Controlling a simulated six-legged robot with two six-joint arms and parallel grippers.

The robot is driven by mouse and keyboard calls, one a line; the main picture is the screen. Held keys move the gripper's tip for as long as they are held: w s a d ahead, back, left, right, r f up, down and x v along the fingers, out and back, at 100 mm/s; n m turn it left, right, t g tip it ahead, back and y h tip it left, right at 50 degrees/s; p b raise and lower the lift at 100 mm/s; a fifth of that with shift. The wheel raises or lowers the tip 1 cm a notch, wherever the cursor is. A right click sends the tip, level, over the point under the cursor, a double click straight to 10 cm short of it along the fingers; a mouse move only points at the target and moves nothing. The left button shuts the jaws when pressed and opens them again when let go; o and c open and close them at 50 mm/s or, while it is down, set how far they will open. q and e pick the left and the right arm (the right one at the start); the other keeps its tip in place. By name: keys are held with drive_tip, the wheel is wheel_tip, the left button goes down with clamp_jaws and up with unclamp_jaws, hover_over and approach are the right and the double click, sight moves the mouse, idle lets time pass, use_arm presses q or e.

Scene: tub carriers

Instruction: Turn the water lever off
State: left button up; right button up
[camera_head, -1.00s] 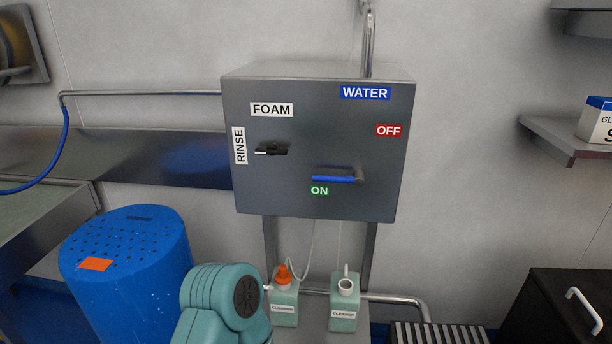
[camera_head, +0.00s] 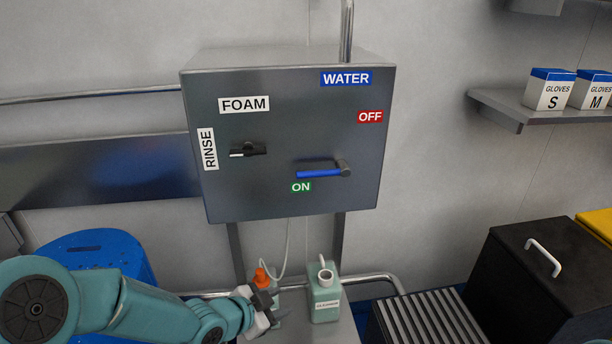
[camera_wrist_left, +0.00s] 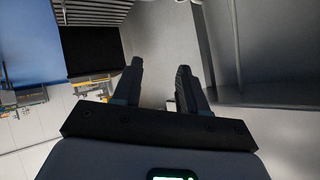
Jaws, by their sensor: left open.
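The water lever (camera_head: 319,173) has a blue handle that lies level, pointing left from its pivot, just above the green ON label (camera_head: 301,187). The red OFF label (camera_head: 370,117) is above and to the right of it. Both are on the front of a grey control box (camera_head: 290,205) on the wall. My left gripper (camera_head: 272,305) is below the box, low in the head view, in front of the cleaner bottles and apart from the lever. In the left wrist view its two dark fingers (camera_wrist_left: 162,84) are apart with nothing between them. My right gripper is not in view.
A black FOAM/RINSE knob (camera_head: 250,149) is left of the lever. An orange-capped bottle (camera_head: 262,279) and a cleaner bottle (camera_head: 325,298) stand below the box. A blue drum (camera_head: 95,246) is at left, a black bin (camera_head: 530,290) at right. Space before the box is clear.

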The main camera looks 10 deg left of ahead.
use_arm(q)
wheel_tip(320, 180, up, 11)
drive_tip(key=w+a+m+t, duration=0.2)
drive_tip(key=m+t, duration=0.1)
drive_tip(key=m, duration=0.1)
drive_tip(key=m+t+h, duration=0.1)
drive_tip(key=m+t, duration=0.1)
drive_tip(key=m, duration=0.5)
approach(307, 176)
drive_tip(key=p+x, duration=0.2)
drive_tip(key=x, duration=0.7)
drive_tip(key=shift+w+d+p, duration=0.1)
drive_tip(key=shift+w+p, duration=0.2)
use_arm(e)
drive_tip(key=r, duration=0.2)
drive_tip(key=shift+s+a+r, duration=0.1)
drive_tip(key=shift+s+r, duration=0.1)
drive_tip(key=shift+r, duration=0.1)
use_arm(q)
drive_tip(key=shift+c, duration=0.2)
clamp_jaws()
